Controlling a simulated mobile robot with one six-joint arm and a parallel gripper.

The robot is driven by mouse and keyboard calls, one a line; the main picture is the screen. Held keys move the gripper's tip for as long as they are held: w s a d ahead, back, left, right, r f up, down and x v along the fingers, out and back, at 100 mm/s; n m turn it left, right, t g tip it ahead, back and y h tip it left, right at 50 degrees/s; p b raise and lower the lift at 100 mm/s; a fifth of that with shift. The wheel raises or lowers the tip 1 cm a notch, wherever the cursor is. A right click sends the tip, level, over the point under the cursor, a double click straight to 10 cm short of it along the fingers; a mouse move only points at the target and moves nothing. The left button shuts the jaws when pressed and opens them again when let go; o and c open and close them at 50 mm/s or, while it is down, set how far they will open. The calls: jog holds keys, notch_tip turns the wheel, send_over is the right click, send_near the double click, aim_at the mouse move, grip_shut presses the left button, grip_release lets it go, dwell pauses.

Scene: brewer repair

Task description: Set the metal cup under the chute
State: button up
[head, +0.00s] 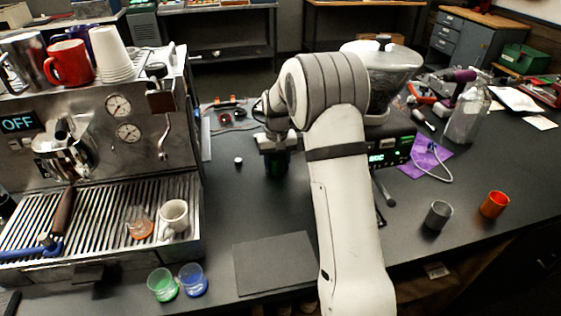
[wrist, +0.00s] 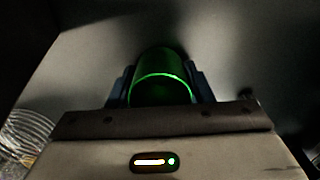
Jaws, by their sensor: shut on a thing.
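My gripper (head: 277,152) is shut on a dark green cup (head: 278,166), held upright low over the counter or on it; I cannot tell which. In the wrist view the green cup (wrist: 160,80) sits between the two fingers. A grey, metal-looking cup (head: 437,216) stands on the counter at the right, apart from my gripper. The grinder (head: 393,147), with a clear hopper (head: 385,75) and a lit green display, stands right of my gripper, partly behind my arm. Its chute is hidden from the head view.
An orange cup (head: 494,205) stands right of the grey cup. The espresso machine (head: 110,125) fills the left. Green (head: 162,284) and blue (head: 193,280) glasses stand at the front edge near a dark mat (head: 275,264). A small white object (head: 238,161) lies left of my gripper.

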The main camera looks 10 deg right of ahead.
jog(key=o, duration=0.6)
jog(key=shift+f, duration=0.1)
jog(key=shift+c, duration=0.2)
jog(key=o, duration=0.4)
jog(key=shift+o, duration=0.2)
